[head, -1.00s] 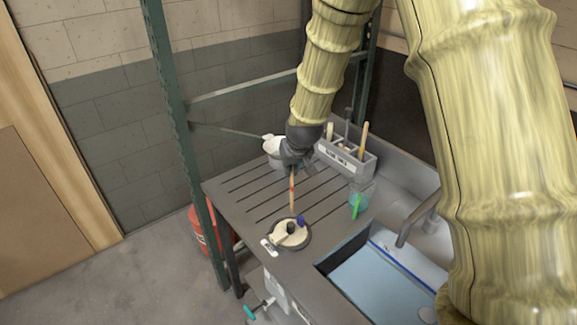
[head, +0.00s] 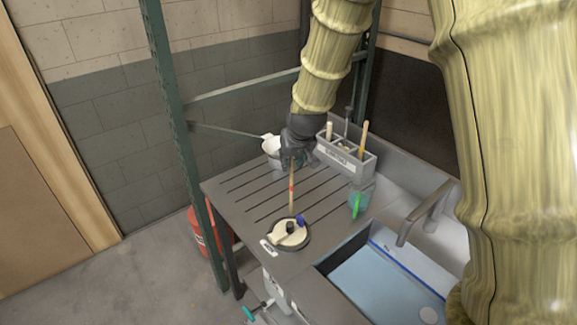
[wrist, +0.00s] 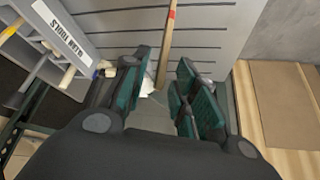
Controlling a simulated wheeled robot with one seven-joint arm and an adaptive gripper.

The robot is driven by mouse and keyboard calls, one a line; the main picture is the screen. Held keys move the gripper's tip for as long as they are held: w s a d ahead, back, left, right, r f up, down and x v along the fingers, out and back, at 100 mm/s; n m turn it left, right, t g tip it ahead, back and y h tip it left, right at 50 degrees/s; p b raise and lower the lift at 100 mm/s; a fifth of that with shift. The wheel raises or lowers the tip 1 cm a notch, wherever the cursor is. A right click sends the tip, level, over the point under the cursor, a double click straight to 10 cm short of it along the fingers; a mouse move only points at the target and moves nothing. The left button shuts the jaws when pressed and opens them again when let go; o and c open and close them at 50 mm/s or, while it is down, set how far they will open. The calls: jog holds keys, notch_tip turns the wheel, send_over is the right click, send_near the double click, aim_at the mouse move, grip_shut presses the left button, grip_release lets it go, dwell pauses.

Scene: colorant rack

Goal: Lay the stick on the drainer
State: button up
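The stick (head: 291,191) is slim and wooden with a red band. It appears to lie on the grooved grey drainer (head: 240,202), across the grooves, its lower end near a round cream lid. My gripper (head: 294,161) is over the stick's far end, low above the drainer. In the wrist view the stick (wrist: 167,42) runs up the picture between the fingers of my gripper (wrist: 163,82). The fingers are spread, with a gap beside the stick. The small height between stick and drainer is hard to judge.
A grey tool holder (head: 345,160) stands at the back right, and a white pot (head: 271,147) is behind my gripper. A cream lid (head: 290,233) with dark and blue pieces lies in front. A cup with a green tool (head: 356,205) stands near the sink (head: 385,285).

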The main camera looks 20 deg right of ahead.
jog(key=b+v, duration=0.1)
jog(key=v, duration=0.7)
jog(key=shift+b, duration=0.35)
